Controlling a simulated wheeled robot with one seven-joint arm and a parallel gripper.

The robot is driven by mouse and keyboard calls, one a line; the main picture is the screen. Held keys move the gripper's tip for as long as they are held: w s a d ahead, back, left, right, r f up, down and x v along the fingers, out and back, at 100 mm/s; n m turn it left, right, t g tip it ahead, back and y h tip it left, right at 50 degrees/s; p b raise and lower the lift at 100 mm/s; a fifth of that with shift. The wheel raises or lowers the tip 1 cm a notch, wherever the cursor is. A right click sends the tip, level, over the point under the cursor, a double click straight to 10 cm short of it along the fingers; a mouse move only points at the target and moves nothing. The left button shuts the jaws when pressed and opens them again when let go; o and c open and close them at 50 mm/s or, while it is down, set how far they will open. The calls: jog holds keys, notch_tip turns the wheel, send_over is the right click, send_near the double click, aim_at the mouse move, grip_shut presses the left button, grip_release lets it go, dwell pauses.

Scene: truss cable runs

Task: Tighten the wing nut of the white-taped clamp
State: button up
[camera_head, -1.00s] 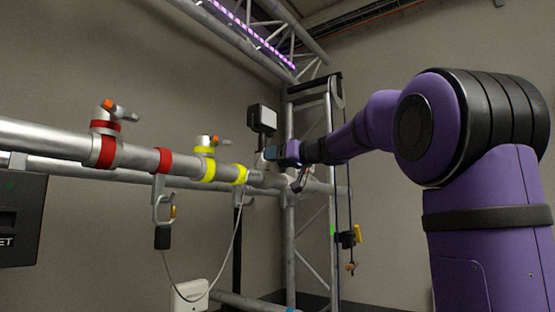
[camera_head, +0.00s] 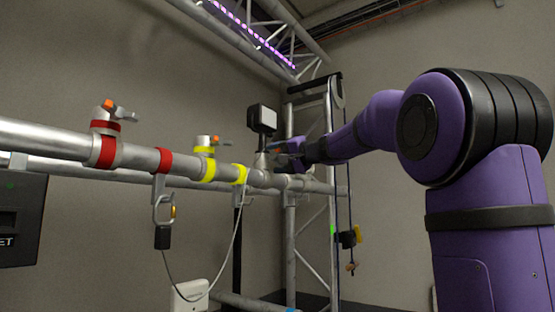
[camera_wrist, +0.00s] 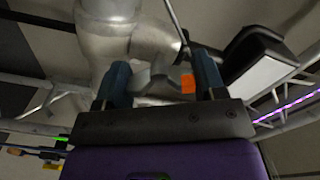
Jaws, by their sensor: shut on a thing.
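The clamp (camera_wrist: 105,45) is a grey metal body around the pipe at the top of the wrist view. In the head view a clamp (camera_head: 261,163) sits near the right end of the pipe, partly hidden by my gripper. I cannot make out white tape on it. The grey wing nut (camera_wrist: 160,77) has an orange tip and lies between my blue fingers. My gripper (camera_wrist: 160,84) is shut on the wing nut; it also shows in the head view (camera_head: 280,153).
A red-taped clamp (camera_head: 105,150) and a yellow-taped clamp (camera_head: 208,168) sit further left on the pipe (camera_head: 45,140). A small black lamp (camera_head: 262,118) stands just behind my gripper. A carabiner (camera_head: 163,210) and a thin cable hang below. A truss tower stands behind.

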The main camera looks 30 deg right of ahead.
jog(key=m, duration=1.8)
jog(key=shift+f, duration=0.1)
jog(key=m, duration=0.5)
jog(key=shift+m, duration=0.3)
jog(key=o, duration=0.9)
